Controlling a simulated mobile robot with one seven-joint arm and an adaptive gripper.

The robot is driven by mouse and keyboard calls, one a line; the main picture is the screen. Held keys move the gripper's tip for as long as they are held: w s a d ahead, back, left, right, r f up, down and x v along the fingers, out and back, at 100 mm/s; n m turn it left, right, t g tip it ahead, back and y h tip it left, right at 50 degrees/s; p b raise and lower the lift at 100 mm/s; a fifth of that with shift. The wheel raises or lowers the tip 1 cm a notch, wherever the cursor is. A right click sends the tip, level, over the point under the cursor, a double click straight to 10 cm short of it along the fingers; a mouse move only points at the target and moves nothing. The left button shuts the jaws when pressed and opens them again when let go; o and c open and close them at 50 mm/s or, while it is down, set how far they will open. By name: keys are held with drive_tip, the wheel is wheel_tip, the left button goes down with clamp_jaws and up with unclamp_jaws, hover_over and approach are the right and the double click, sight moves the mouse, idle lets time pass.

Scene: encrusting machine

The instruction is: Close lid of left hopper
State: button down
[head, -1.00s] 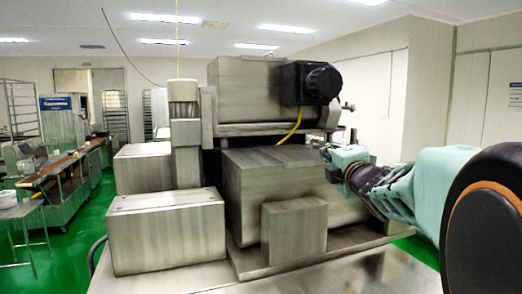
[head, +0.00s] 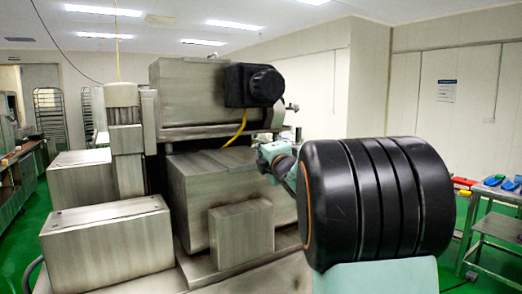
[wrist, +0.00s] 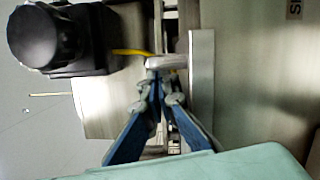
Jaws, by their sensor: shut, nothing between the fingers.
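The steel machine (head: 215,185) stands in front of me. Its raised upper steel box (head: 187,112) carries a black motor with a round knob (head: 257,85), which also shows in the wrist view (wrist: 40,40). I cannot make out for certain which part is the left hopper's lid. My gripper (wrist: 157,84) has its blue fingers together and nothing between them. Its tips are close to a pale rounded metal piece (wrist: 168,62) beside an upright pale bar (wrist: 202,90); I cannot tell whether they touch. In the head view the gripper is at the machine's right side, partly hidden by my arm.
A low steel box (head: 105,238) and a smaller block (head: 240,235) sit on the machine's front. A yellow cable (head: 238,128) hangs below the motor. A metal table with coloured items (head: 500,190) stands at the right. Green floor is clear between it and the machine.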

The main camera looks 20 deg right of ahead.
drive_tip(key=w+d+p, duration=0.2)
drive_tip(key=d+p, duration=0.1)
drive_tip(key=d, duration=1.2)
drive_tip(key=shift+w, duration=0.35)
drive_tip(key=shift+r, duration=0.1)
drive_tip(key=shift+s+d, duration=0.1)
